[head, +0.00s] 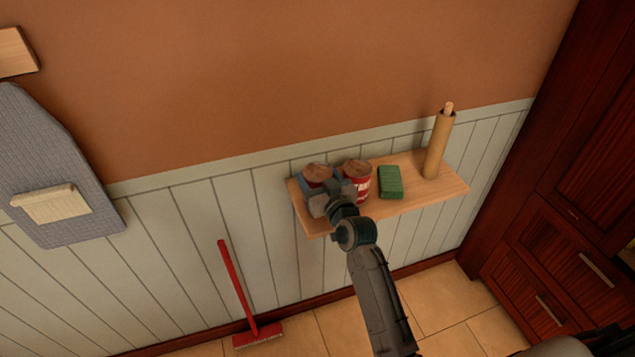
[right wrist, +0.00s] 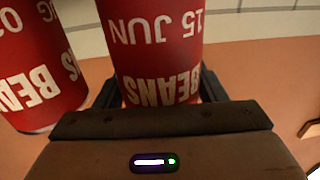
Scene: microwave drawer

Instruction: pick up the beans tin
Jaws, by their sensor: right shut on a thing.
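Two red beans tins with brown tops stand on the wooden wall shelf (head: 415,200). The left tin (head: 317,172) is partly hidden by my right gripper (head: 319,190), which is shut on it with a finger on each side. In the right wrist view this held tin (right wrist: 160,50) reads "BEANS" and "15 JUN" upside down, between my right gripper's fingers (right wrist: 160,98). The other tin (head: 360,178) stands close beside it on the right; it also shows at the left of the right wrist view (right wrist: 35,70). I cannot tell whether the held tin touches the shelf. My left gripper is not in view.
A green block (head: 390,182) and an upright brown roll (head: 438,145) stand further right on the shelf. A red broom (head: 235,290) leans on the panelled wall below. An ironing board (head: 50,150) is at left, dark cabinets (head: 560,230) at right.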

